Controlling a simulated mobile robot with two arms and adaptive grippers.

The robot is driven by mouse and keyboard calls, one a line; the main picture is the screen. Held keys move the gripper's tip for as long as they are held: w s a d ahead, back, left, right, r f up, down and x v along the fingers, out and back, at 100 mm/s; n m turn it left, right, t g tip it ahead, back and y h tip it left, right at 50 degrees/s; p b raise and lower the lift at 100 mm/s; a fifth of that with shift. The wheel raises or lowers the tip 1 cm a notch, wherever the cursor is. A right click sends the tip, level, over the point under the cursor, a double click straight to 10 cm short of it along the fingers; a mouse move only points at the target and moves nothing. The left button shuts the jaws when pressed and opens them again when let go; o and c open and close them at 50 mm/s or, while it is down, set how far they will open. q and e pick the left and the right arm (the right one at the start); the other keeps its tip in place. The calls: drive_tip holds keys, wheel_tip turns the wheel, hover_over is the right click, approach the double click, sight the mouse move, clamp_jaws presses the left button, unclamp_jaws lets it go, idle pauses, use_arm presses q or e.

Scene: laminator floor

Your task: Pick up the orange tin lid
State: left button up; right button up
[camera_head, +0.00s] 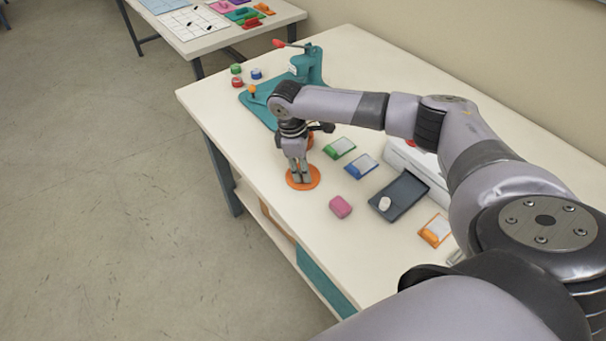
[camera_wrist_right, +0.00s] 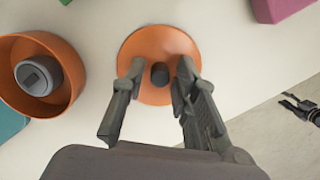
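The orange tin lid (camera_head: 315,181) lies flat near the left edge of the white table. In the right wrist view the lid (camera_wrist_right: 163,41) is a round disc with a dark knob (camera_wrist_right: 160,73) at its middle. My right gripper (camera_head: 300,180) points down over the lid. In the wrist view its two fingers (camera_wrist_right: 160,75) are apart, one on each side of the knob, with a gap to it. An open orange tin (camera_wrist_right: 14,58) stands beside the lid with a grey round object inside. My left gripper (camera_wrist_right: 290,101) shows small at the right edge, its tips apart.
A pink block (camera_head: 340,207), a dark tray (camera_head: 414,187) with a white piece, and green, blue and orange-edged packets lie to the right. A teal press (camera_head: 309,64) stands behind. The table's left edge is close to the lid.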

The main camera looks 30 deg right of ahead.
clamp_jaws()
drive_tip(key=shift+r, duration=0.15)
